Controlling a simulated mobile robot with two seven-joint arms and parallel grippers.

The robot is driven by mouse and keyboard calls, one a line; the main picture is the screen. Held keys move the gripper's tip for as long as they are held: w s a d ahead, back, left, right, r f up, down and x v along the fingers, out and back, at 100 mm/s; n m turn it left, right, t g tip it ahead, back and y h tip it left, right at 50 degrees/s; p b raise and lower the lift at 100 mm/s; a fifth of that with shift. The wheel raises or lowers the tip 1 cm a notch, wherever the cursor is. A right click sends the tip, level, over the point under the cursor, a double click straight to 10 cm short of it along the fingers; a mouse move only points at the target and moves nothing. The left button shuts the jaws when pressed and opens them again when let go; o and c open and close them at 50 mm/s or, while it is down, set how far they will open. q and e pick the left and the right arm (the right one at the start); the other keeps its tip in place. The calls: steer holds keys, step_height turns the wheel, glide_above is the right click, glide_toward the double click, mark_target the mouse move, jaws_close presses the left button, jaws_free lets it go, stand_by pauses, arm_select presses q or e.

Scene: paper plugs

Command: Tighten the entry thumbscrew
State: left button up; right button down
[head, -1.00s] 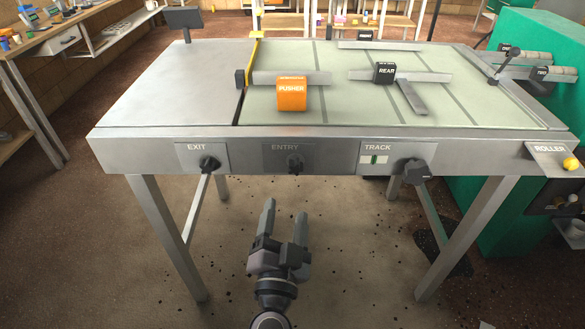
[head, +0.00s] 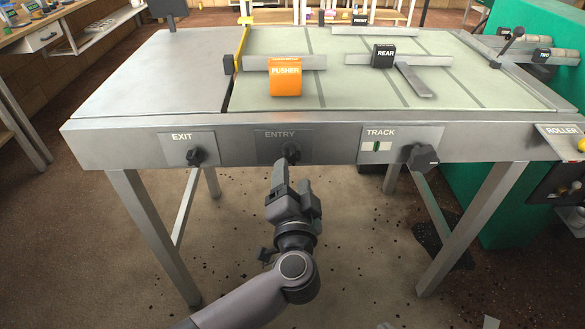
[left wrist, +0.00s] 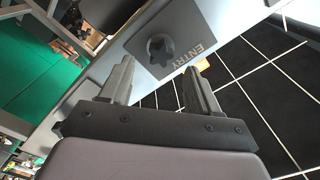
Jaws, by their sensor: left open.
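The entry thumbscrew (head: 291,153) is a dark lobed knob on the grey ENTRY plate (head: 266,147) on the table's front face. It also shows in the left wrist view (left wrist: 160,50), beyond the fingertips and roughly between their lines. My left gripper (head: 293,176) is just below and in front of the knob in the head view, its fingers pointing at it. In the left wrist view the left gripper (left wrist: 158,78) is open, with nothing between its fingers and a gap to the knob. My right gripper is not in view.
The EXIT knob (head: 196,156) is to the left and the TRACK knob (head: 420,157) to the right on the same table front (head: 110,150). The orange PUSHER block (head: 286,80) and black REAR block (head: 383,56) are on top.

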arm_select(q)
steer(key=shift+w, duration=0.55)
